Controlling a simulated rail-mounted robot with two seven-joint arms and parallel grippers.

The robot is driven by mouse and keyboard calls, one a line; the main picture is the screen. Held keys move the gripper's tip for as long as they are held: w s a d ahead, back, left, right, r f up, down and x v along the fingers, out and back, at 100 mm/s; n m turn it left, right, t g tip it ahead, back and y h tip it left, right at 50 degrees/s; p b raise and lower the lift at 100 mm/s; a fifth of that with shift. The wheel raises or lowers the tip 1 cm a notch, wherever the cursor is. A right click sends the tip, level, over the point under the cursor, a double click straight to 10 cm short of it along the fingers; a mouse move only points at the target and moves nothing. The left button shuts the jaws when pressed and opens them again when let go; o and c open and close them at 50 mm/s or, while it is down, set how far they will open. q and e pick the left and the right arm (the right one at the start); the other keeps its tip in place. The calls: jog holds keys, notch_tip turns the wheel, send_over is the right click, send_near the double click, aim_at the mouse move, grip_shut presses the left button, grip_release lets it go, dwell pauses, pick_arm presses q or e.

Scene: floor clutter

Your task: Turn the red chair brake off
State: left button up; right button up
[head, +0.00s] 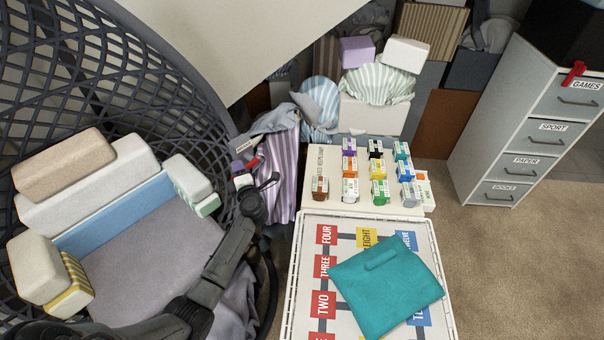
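My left arm comes in from the lower left over the dark lattice chair (60,85). My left gripper (266,184) is at the chair's right edge, near the striped cloth, and I cannot tell whether its fingers are open or shut. A small red part (254,162) shows just beyond and above the gripper, close to a white block. Whether this is the chair brake, and how it is set, I cannot tell. No chair that is red as a whole shows. My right gripper is not in view.
Blocks and cushions lie on the chair's grey seat (170,235). A white-rimmed board (296,270) with a teal folder (385,290) stands right of my arm. Small labelled boxes (380,190) stand behind it. A drawer cabinet (535,125) with a red item (573,73) is right. Carpet (500,265) is clear.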

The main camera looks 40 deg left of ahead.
pick_arm(q)
jog(key=p+v, duration=0.1)
jog(key=v, duration=1.1)
jog(key=w+d+r+m+t+h+p, duration=0.2)
jog(key=d+r+m+t+h+p, duration=0.8)
jog(key=r+m, duration=0.5)
jog(key=d+m+t, duration=0.1)
jog(key=d+t, duration=0.1)
jog(key=d, duration=0.1)
jog(key=shift+d+r+t+h, duration=0.25)
jog(key=shift+r+t+h, duration=0.05)
jog(key=shift+r+t, duration=0.1)
jog(key=shift+c, duration=0.4)
